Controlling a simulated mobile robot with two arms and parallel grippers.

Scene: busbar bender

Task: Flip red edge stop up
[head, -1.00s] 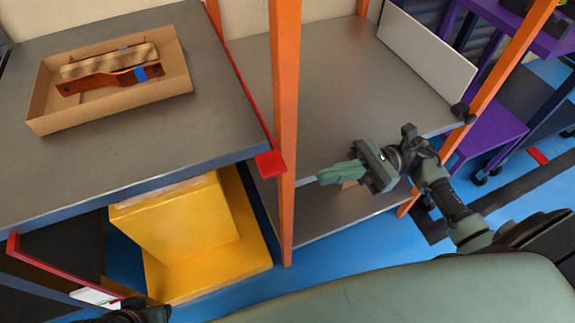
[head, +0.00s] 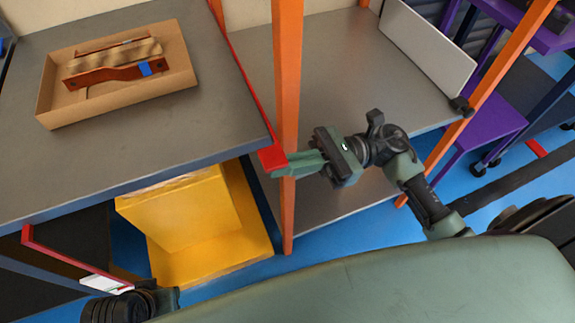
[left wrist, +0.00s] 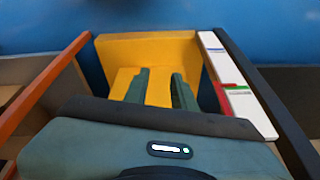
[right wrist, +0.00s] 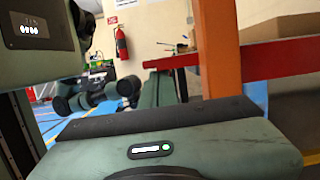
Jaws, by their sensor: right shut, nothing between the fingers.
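The red edge stop (head: 249,97) runs along the right edge of the grey table and ends in a red tab (head: 270,157) at its front corner. My right gripper (head: 277,170) is shut and empty, with its fingertips at the tab; I cannot tell whether they touch it. In the right wrist view the red bar (right wrist: 275,60) crosses the right side, with my shut fingertips (right wrist: 157,78) just below its left end. My left gripper (left wrist: 160,78) is open and empty, above a yellow block (left wrist: 150,50). In the head view only part of my left arm shows at lower left.
An orange post (head: 287,60) stands close beside my right fingers. A cardboard tray (head: 50,118) with copper busbars (head: 112,74) is on the grey table (head: 205,120). A lower grey shelf (head: 350,70) with a white panel (head: 430,50) lies right of the post.

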